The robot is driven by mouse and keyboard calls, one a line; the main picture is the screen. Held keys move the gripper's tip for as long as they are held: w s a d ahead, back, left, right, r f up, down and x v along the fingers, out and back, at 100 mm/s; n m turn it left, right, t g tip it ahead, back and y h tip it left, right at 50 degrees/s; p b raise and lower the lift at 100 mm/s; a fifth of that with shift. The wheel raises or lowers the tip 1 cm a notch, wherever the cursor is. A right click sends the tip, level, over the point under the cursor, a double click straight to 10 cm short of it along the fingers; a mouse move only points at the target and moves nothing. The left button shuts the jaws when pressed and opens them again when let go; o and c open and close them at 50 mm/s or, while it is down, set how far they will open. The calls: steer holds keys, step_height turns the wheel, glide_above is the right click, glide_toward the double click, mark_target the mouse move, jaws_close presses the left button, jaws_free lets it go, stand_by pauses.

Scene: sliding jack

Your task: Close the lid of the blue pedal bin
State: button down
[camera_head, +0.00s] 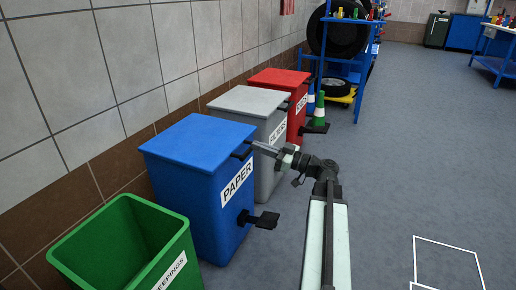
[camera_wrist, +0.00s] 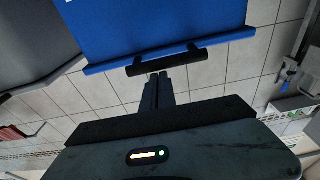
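The blue pedal bin (camera_head: 200,200), labelled PAPER, stands by the wall in the head view. Its blue lid (camera_head: 200,142) lies flat across the top and looks down on the body. A black handle (camera_wrist: 168,64) sits at the lid's front edge, also seen in the head view (camera_head: 241,152). A black pedal (camera_head: 262,220) sticks out low at the front. My gripper (camera_head: 254,146) is at the lid's front edge by the handle. In the wrist view its fingers (camera_wrist: 158,78) are close together, tips at the handle's edge; contact is unclear.
An open green bin (camera_head: 120,245) stands in front of the blue one. A grey bin (camera_head: 250,100) and a red bin (camera_head: 280,78) stand behind it, then a cone (camera_head: 319,108) and a blue tyre rack (camera_head: 345,70).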

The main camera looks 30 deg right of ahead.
steer(key=shift+s+f+g, duration=0.15)
steer(key=shift+f+g, duration=0.25)
steer(key=shift+f, duration=0.5)
steer(key=v, duration=0.7)
steer(key=shift+s+r+t, duration=0.25)
steer(key=shift+r+t, duration=0.05)
steer(key=shift+r, duration=0.35)
steer(key=shift+d, duration=0.15)
